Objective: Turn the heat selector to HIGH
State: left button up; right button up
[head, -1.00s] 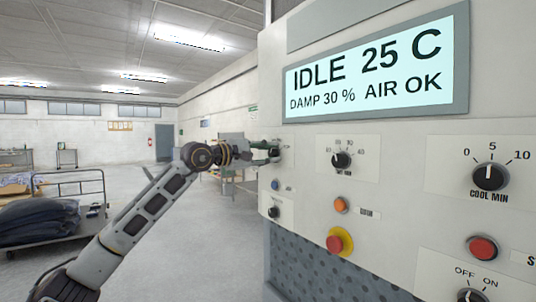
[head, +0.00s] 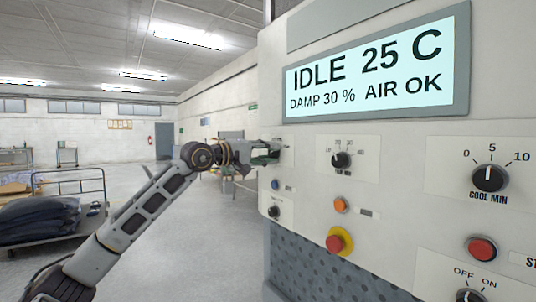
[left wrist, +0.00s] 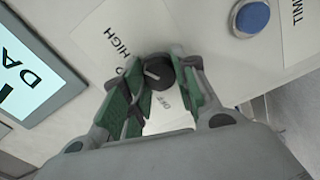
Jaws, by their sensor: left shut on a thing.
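The heat selector is a small black knob (left wrist: 158,72) with a white pointer line on a white label plate, seen in the left wrist view. The word HIGH is printed on the plate, up and left of the knob there. Other lettering near the fingers is partly hidden. My left gripper (left wrist: 170,65) has its green-padded fingers on either side of the knob and is shut on it. In the head view my left gripper (head: 265,155) is at the left edge of the panel and hides most of the knob. My right gripper is not in view.
The panel holds a lit display (head: 375,65), a timer knob (head: 341,160), a blue button (head: 275,185), a lower black knob (head: 274,211), an orange button (head: 341,205) and a red button on a yellow base (head: 337,241). A cart with dark bags (head: 40,222) stands at left.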

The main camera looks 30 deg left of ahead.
aim_at(270, 153)
pick_arm(q)
jog(key=shift+f, duration=0.1)
jog(key=o, duration=1)
jog(key=shift+s+a, duration=0.1)
jog(key=shift+a, duration=0.05)
jog(key=shift+v, duration=2.55)
jog(key=shift+s, duration=0.4)
jog(key=shift+s+a, duration=0.35)
jog(key=shift+s, duration=0.25)
